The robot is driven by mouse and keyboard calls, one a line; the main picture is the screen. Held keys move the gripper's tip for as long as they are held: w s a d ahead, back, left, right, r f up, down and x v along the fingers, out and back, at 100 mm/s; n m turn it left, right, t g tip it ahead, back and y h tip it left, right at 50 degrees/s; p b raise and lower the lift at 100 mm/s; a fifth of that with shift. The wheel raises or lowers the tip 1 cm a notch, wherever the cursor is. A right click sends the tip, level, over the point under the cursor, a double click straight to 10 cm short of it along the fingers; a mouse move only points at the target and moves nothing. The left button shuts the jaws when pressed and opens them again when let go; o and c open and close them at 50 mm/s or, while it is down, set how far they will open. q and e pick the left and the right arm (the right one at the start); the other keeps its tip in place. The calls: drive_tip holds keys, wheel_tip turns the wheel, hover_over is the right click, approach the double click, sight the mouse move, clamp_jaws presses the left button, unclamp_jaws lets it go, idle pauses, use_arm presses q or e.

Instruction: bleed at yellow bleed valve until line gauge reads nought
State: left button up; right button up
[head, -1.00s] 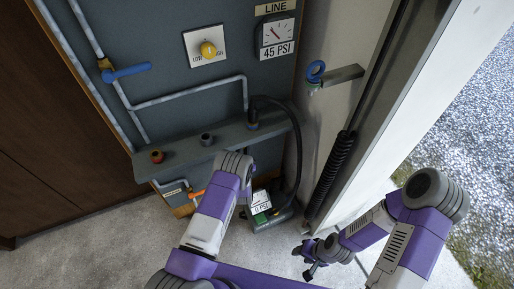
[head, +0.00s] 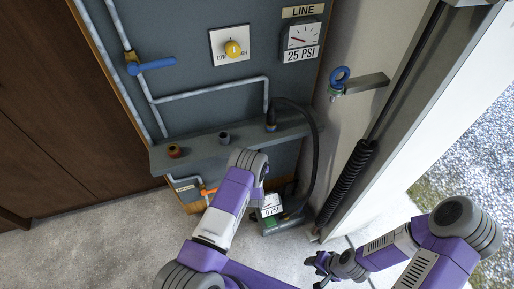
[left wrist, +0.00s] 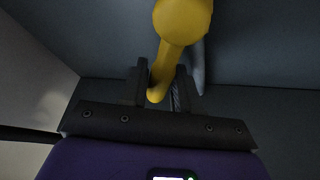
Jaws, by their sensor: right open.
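The line gauge (head: 302,36) on the grey panel in the head view reads 25 PSI. The yellow bleed valve (left wrist: 178,35) shows only in the left wrist view, where its handle reaches down between my left gripper's (left wrist: 160,88) two dark fingers. The fingers lie close on both sides of the handle and look shut on it. In the head view my left arm reaches to below the shelf, and its gripper is hidden there. My right gripper (head: 318,268) is open and empty, low over the floor at the right.
A yellow LOW/HIGH knob (head: 232,49) and a blue lever (head: 152,66) are on the panel. A shelf (head: 190,154) with ports and a black hose (head: 315,150) stands out below. A lower gauge (head: 271,207) reads 0 PSI. A blue ring (head: 339,76) is on a bracket.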

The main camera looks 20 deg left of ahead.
use_arm(q)
drive_tip(key=shift+o, duration=1.1)
drive_tip(key=p+v, duration=0.1)
drive_tip(key=v, duration=0.6)
drive_tip(key=shift+s+p, duration=0.25)
drive_tip(key=shift+p, duration=0.1)
drive_tip(key=shift+f, duration=0.15)
